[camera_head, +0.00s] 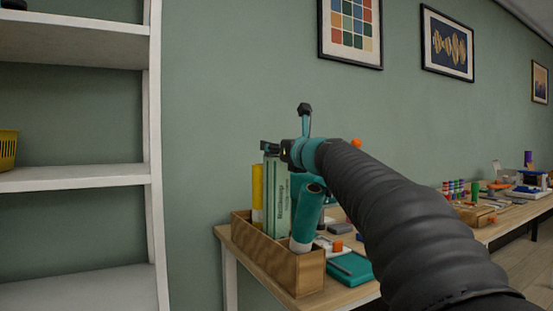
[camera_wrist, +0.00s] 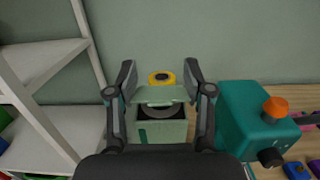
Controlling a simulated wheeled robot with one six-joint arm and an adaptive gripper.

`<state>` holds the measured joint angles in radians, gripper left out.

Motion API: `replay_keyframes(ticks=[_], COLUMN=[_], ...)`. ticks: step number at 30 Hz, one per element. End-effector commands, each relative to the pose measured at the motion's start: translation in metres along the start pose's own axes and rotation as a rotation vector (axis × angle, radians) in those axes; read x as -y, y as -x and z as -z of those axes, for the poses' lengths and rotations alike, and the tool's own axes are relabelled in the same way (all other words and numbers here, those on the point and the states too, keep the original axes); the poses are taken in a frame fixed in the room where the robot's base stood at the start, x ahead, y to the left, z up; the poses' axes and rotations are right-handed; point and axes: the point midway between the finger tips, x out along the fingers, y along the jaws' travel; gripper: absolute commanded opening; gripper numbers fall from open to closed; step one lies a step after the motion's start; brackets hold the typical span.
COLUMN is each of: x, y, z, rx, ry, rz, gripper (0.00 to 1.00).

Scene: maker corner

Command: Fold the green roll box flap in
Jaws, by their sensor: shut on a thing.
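The green roll box (camera_head: 277,200) is a tall, pale green box standing upright in a wooden tray. In the wrist view I look down on the box (camera_wrist: 160,132), whose top is open with a dark inside and a grey round roll end. Its pale green flap (camera_wrist: 160,95) spans the space between my fingers over part of the opening. My gripper (camera_wrist: 160,80) has one finger at each side of the flap and is shut on it. In the head view my gripper (camera_head: 268,148) is at the box top, where it hides the flap.
A teal unit with an orange knob (camera_wrist: 275,107) stands right of the box in the wrist view. White shelves (camera_head: 75,180) stand at left.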

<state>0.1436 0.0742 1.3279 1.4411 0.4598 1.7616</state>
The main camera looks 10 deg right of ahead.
Motion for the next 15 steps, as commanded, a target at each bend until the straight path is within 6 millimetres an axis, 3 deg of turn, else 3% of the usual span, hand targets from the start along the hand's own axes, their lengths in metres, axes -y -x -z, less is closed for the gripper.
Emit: replay_keyframes(ticks=[1,14,15], x=[0.0002,0.0005,0.0005], y=[0.0005,0.0002,0.0001], z=[0.0064,0.0033,0.0034], rx=[0.008,0.023,0.023], ry=[0.001,0.0,0.0], rz=[0.0,0.0,0.0], gripper=[0.17,0.17,0.54])
